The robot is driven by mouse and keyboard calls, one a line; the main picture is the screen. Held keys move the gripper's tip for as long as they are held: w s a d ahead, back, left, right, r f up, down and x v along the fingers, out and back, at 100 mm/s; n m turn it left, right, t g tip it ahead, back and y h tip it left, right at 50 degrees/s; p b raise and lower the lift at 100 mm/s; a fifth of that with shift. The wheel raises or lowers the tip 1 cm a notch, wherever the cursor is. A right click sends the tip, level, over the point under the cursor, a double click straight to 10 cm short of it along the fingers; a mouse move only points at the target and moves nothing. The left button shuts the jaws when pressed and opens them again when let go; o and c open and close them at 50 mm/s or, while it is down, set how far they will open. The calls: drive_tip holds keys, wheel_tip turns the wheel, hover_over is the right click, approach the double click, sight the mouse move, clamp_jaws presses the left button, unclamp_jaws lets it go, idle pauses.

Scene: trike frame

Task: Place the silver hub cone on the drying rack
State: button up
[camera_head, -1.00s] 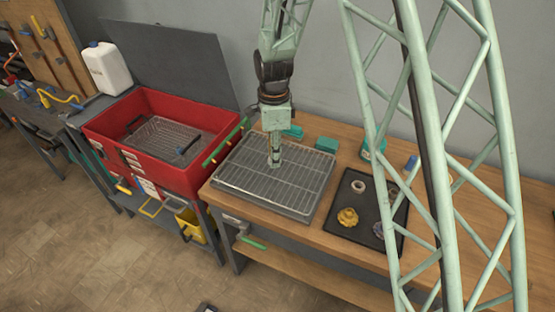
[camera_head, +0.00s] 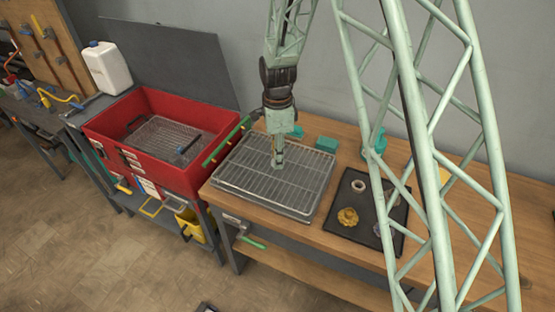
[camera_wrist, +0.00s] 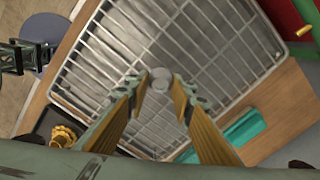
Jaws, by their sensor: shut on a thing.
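My gripper (camera_head: 278,162) points down over the drying rack (camera_head: 245,185), a wire grid in a metal tray on the wooden bench. In the wrist view my gripper (camera_wrist: 160,82) has its two fingers closed on a small round silver hub cone (camera_wrist: 161,74). The cone is seen end-on between the fingertips, with the wires of the rack (camera_wrist: 110,65) behind it. In the head view the cone is too small to make out. I cannot tell whether it touches the wires. The rack surface around it is bare.
A dark tray (camera_head: 343,221) right of the rack holds a yellow cog-like part (camera_head: 348,216) and a pale ring (camera_head: 359,186). Teal boxes (camera_head: 326,145) stand behind the rack. A red wash tub (camera_head: 160,178) with a raised lid stands to the left.

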drive_tip(key=shift+f, duration=0.4)
drive_tip(key=shift+f, duration=0.15)
drive_tip(key=o, duration=0.9)
drive_tip(key=shift+r, duration=0.2)
wheel_tip(320, 180, up, 12)
idle(0.5)
drive_tip(key=shift+d, duration=0.1)
idle(0.7)
